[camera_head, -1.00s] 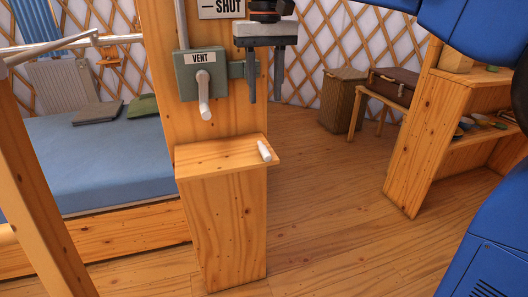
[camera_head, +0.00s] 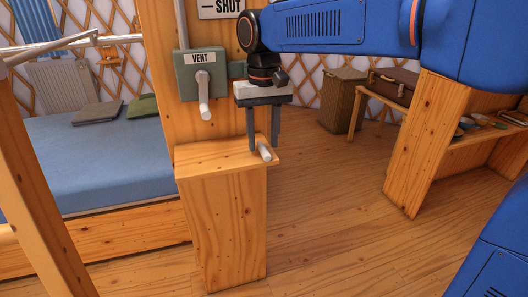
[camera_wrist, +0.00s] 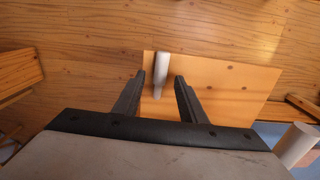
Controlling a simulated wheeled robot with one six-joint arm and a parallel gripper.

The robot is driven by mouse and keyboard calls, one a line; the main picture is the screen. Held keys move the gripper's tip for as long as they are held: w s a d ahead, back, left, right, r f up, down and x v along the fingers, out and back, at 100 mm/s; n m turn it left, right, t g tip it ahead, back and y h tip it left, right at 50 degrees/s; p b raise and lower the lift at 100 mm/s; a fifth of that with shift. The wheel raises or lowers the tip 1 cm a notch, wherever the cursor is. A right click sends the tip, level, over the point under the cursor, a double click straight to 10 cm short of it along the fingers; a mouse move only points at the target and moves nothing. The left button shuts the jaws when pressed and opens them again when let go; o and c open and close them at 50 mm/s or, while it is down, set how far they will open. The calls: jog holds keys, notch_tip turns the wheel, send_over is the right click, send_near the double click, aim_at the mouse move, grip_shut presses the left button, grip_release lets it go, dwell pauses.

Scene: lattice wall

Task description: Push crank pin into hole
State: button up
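The crank pin (camera_head: 264,152), a short white cylinder, lies on the wooden ledge (camera_head: 205,157) near its right edge. In the wrist view the pin (camera_wrist: 160,75) lies between the fingertips, nearer the left one. My gripper (camera_head: 263,144) points down, open and empty, with its fingertips just above the ledge around the pin; I cannot tell whether a finger touches it. The grey-green VENT box (camera_head: 188,84) is on the post above the ledge, with a white crank handle (camera_head: 204,97) on its front. I cannot make out the hole.
The wooden post (camera_head: 165,125) stands behind the ledge. A blue bed (camera_head: 100,160) is at the left and a wooden shelf (camera_head: 430,140) at the right. A wicker basket (camera_head: 341,100) and a brown case (camera_head: 392,85) stand at the back. The floor right of the ledge is clear.

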jog(key=shift+f, duration=0.65)
grip_shut()
